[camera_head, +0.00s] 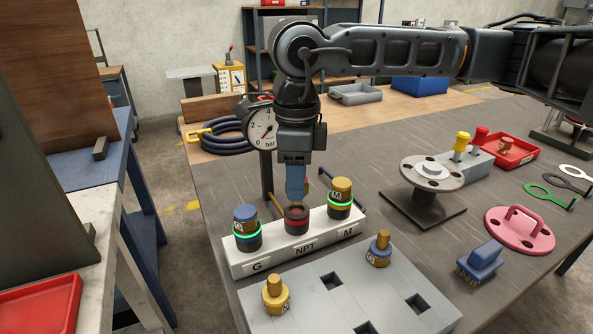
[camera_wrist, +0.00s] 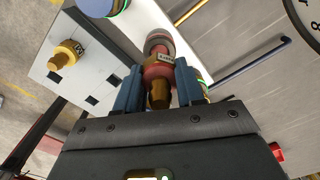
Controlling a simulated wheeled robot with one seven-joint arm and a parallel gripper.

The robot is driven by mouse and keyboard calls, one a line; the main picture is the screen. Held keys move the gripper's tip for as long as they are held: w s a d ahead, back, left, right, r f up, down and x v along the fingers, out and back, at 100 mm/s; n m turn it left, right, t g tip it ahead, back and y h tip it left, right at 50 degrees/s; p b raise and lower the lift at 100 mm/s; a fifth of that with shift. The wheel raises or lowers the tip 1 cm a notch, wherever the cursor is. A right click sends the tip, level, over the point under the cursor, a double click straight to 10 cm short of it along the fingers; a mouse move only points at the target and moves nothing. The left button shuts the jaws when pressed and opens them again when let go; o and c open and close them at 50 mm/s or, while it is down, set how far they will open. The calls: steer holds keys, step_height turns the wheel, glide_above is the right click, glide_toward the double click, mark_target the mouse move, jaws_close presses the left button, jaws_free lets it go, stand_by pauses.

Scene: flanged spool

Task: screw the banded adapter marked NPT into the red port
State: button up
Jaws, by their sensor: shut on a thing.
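My gripper (camera_head: 296,192) points straight down over the middle port of the white block, the red-ringed port (camera_head: 297,222) above the label NPT. In the wrist view its blue fingers (camera_wrist: 158,90) are shut on a red adapter (camera_wrist: 157,74) with a brass stem and a small label, too small to read. The adapter lines up with the dark round port (camera_wrist: 158,42) beyond it. I cannot tell how deeply it sits in the port. In the head view the fingers mostly hide the adapter.
A blue-topped adapter (camera_head: 246,216) stands in port G and a yellow-topped one (camera_head: 341,190) in port M, both with lit green rings. A grey plate (camera_head: 330,312) in front holds a yellow-banded (camera_head: 275,294) and a blue-banded adapter (camera_head: 378,248). A pressure gauge (camera_head: 262,128) stands behind.

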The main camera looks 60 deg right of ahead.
steer(key=shift+f+b, duration=1.55)
steer(key=shift+b, duration=0.75)
stand_by(0.4)
steer(key=shift+f+m+b, duration=0.25)
steer(key=shift+m+b, duration=0.45)
steer(key=shift+b, duration=0.05)
steer(key=m+b, duration=0.2)
steer(key=m, duration=0.1)
steer(key=shift+m+b, duration=0.3)
steer(key=shift+b, duration=0.05)
steer(key=m+b, duration=0.2)
steer(key=m, duration=0.1)
steer(key=shift+f+m+b, duration=0.1)
steer(key=shift+m+b, duration=0.2)
steer(key=shift+b, duration=0.05)
steer(key=shift+m+b, duration=0.85)
steer(key=shift+m, duration=0.25)
steer(key=shift+r+m, duration=0.25)
steer(key=shift+m, duration=0.35)
